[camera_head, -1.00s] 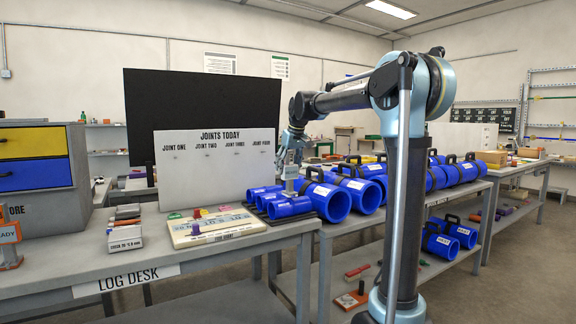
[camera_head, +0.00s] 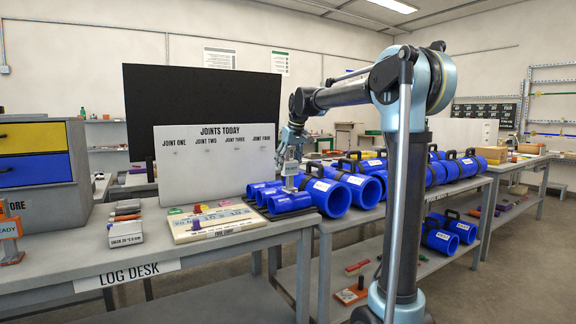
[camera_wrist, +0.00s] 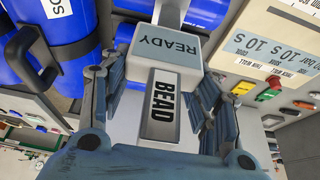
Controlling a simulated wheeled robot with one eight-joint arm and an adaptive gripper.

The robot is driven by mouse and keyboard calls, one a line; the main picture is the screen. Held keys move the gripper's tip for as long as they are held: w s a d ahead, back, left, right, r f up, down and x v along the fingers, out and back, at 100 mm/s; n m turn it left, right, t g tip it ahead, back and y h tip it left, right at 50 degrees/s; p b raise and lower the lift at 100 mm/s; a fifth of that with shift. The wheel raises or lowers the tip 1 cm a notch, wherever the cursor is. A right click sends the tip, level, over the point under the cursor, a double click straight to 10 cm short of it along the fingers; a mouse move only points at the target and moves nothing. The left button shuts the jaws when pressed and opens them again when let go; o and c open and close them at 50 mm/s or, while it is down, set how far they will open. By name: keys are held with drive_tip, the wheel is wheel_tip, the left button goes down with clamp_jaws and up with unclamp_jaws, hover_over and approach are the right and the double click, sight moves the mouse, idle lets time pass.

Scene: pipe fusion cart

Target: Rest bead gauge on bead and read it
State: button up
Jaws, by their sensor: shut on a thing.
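My gripper (camera_head: 291,150) is shut on the bead gauge (camera_head: 290,172), a pale grey tool. In the wrist view the gauge (camera_wrist: 160,105) sits between the two fingers, with a small READY screen and a BEAD label on it. It points down at the small blue pipes (camera_head: 290,204) at the right end of the desk. In the wrist view its far end overlaps a blue pipe (camera_wrist: 200,12). I cannot tell whether its foot touches the bead, which is hidden behind the gauge. No number shows on the screen.
A cream board (camera_head: 212,226) with coloured pieces lies left of the pipes. The white JOINTS TODAY board (camera_head: 215,165) stands behind. Larger handled blue pipes (camera_head: 327,196) crowd the right. The LOG DESK front (camera_head: 90,275) is mostly clear.

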drive_tip(key=shift+f, duration=0.65)
idle(2.6)
drive_tip(key=shift+r, duration=0.1)
idle(0.4)
